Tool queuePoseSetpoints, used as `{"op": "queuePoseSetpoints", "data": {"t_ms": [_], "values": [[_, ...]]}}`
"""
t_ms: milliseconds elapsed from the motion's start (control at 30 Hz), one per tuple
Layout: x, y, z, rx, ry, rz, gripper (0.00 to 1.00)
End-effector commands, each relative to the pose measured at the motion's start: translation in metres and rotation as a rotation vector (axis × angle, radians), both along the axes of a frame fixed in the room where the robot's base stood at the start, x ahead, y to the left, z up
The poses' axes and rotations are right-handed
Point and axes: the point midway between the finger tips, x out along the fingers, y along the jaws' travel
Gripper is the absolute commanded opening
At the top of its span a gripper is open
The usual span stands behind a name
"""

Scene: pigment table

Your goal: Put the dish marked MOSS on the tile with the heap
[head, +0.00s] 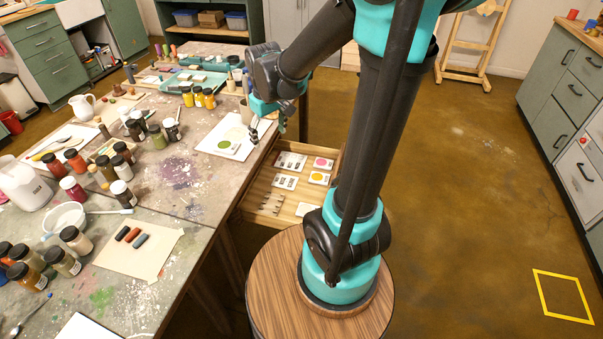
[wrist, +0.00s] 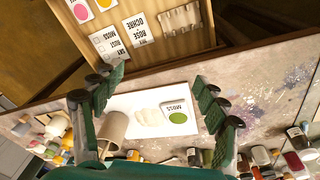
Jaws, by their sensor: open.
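The dish marked MOSS (wrist: 177,117), white with a round green patch, sits on a flat white tile (wrist: 127,101) on the paint-stained table. A pale cream heap (wrist: 150,117) lies on the tile beside the dish. In the head view the green of the dish (head: 224,145) shows on the white tile (head: 242,152), near the table's right edge. My gripper (wrist: 160,78) is open and empty, its fingers spread apart with the dish and heap in view between them. In the head view my gripper (head: 268,123) is above the tile's right side, apart from the dish.
A beige cup (wrist: 113,126) stands close by the tile. An open drawer (head: 258,213) below the table edge holds pink and yellow cards and several labels. Several pigment jars (head: 198,97) crowd the table behind and to the left. The table in front of the tile is clear.

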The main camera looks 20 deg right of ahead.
Motion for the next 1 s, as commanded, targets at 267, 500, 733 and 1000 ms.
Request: {"op": "queuePoseSetpoints", "data": {"t_ms": [267, 500, 733, 1000], "values": [[-0.090, -0.048, -0.040, 0.079, -0.137, -0.278, 0.73], [-0.129, -0.062, -0.062, 0.116, -0.200, -0.401, 0.73], [-0.132, -0.063, -0.064, 0.122, -0.208, -0.416, 0.73], [-0.132, -0.063, -0.064, 0.122, -0.207, -0.414, 0.73]]}}
